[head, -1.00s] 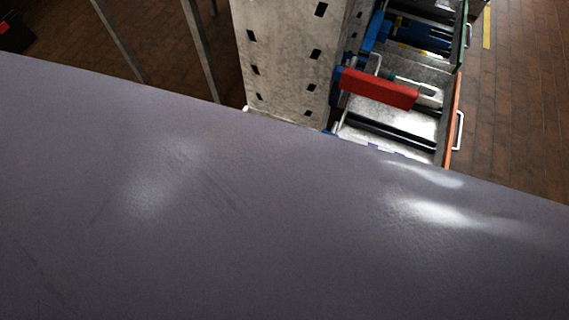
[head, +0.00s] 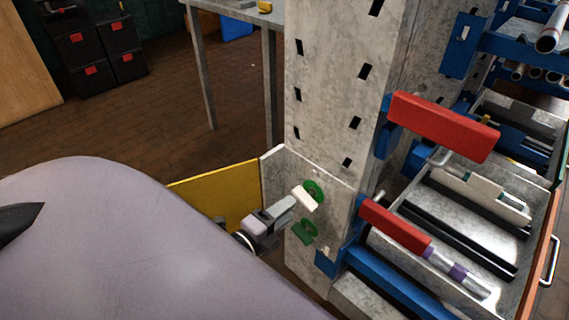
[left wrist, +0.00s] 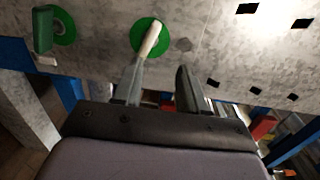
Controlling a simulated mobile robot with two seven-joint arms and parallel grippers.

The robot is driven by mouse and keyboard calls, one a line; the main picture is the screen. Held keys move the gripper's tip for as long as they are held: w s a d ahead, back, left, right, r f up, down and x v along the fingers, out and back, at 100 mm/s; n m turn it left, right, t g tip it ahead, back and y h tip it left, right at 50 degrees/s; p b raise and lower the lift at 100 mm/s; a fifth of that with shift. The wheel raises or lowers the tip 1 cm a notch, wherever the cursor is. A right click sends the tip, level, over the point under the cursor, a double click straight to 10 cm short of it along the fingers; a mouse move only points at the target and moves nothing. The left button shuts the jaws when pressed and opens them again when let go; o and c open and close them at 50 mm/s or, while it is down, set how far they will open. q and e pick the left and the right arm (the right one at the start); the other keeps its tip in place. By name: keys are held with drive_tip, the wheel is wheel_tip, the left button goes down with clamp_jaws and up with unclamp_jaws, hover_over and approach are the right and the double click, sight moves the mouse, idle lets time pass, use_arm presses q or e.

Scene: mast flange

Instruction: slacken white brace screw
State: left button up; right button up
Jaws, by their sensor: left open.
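The white brace screw shows as a white bar on a green disc on the metal mast plate; the bar is in the head view (head: 305,199) and the left wrist view (left wrist: 151,39). A second green disc with a green bar sits beside it, lower in the head view (head: 304,232) and to the left in the left wrist view (left wrist: 63,28). My left gripper (head: 284,212) is open in front of the plate. In the left wrist view its fingers (left wrist: 158,76) are apart, and the white bar's near end is by the left fingertip; whether they touch I cannot tell. My right gripper is out of view.
The perforated mast (head: 335,70) rises behind the plate. To the right are red blocks (head: 440,126), blue brackets and an open metal drawer (head: 540,225). A yellow panel (head: 222,193) stands left of the plate. A grey table (head: 270,18) stands behind.

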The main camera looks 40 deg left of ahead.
sight(300, 202)
use_arm(q)
drive_tip(key=f+m, duration=0.1)
drive_tip(key=f+m+b, duration=0.1)
drive_tip(key=w+m+b, duration=0.1)
drive_tip(key=shift+a+f+m+t+h, duration=0.3)
drive_tip(key=shift+a+f+t, duration=0.05)
drive_tip(key=shift+f+t, duration=0.05)
drive_tip(key=shift+w+d+r+b, duration=0.15)
drive_tip(key=shift+w+b, duration=0.2)
drive_tip(key=shift+w, duration=1.35)
drive_tip(key=shift+w+d+f+b, duration=0.1)
drive_tip(key=shift+w+b, duration=0.2)
drive_tip(key=shift+w, duration=1.35)
clamp_jaws()
